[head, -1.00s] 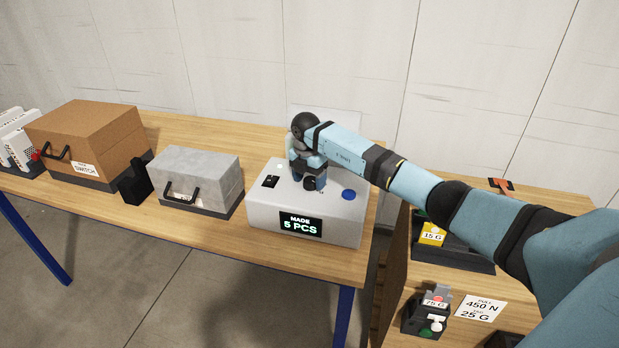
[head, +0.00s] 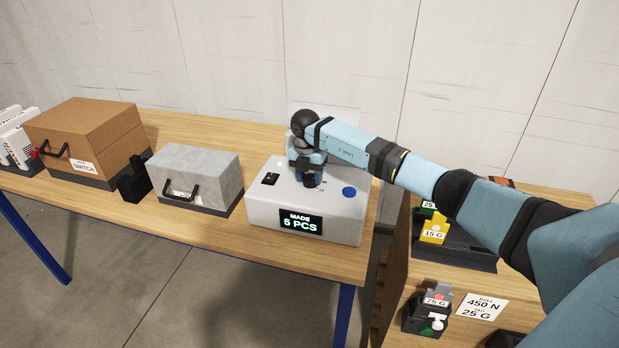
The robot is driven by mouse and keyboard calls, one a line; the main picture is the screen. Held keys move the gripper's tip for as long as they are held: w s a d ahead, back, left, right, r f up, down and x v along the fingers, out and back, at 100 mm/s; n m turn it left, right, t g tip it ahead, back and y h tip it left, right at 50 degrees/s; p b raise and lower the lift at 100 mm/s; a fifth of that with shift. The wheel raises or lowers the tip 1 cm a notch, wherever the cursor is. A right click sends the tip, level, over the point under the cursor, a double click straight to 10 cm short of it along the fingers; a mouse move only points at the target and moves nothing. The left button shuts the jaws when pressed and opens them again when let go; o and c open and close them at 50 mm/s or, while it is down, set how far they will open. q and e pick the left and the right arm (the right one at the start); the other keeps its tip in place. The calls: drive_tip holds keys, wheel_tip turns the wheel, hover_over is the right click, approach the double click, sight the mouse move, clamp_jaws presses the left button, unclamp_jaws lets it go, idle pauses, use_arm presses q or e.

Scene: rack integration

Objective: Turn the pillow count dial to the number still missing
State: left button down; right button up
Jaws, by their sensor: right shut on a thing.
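A light grey machine box (head: 262,214) stands at the right end of the wooden table. Its front display (head: 300,222) shows "MADE" and what looks like "5 PCS". The dial's number marks are largely covered or too small to read. My left gripper is not in view.
A grey lidded box (head: 195,170) and a brown box marked "SWITCH" (head: 85,137) stand left on the table. A black block (head: 134,180) sits between them. A lower wooden bench (head: 465,283) at right holds weights and a "450 N, 25 G" label (head: 480,308).

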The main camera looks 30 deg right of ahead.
drive_tip(key=n+b, duration=0.2)
drive_tip(key=n, duration=0.3)
drive_tip(key=shift+n, duration=0.3)
drive_tip(key=n+b, duration=0.2)
drive_tip(key=n, duration=0.3)
drive_tip(key=shift+s+d+t, duration=0.1)
drive_tip(key=shift+d+t, duration=0.05)
drive_tip(key=shift+t, duration=0.15)
drive_tip(key=n+b, duration=0.2)
drive_tip(key=n, duration=0.4)
drive_tip(key=shift+n, duration=0.3)
drive_tip(key=shift+d+n+t+b, duration=0.1)
drive_tip(key=shift+n+t+b, duration=0.2)
drive_tip(key=shift+n+b, duration=0.55)
drive_tip(key=shift+r+n, duration=0.1)
drive_tip(key=shift+n, duration=0.95)
drive_tip(key=o, duration=0.9)
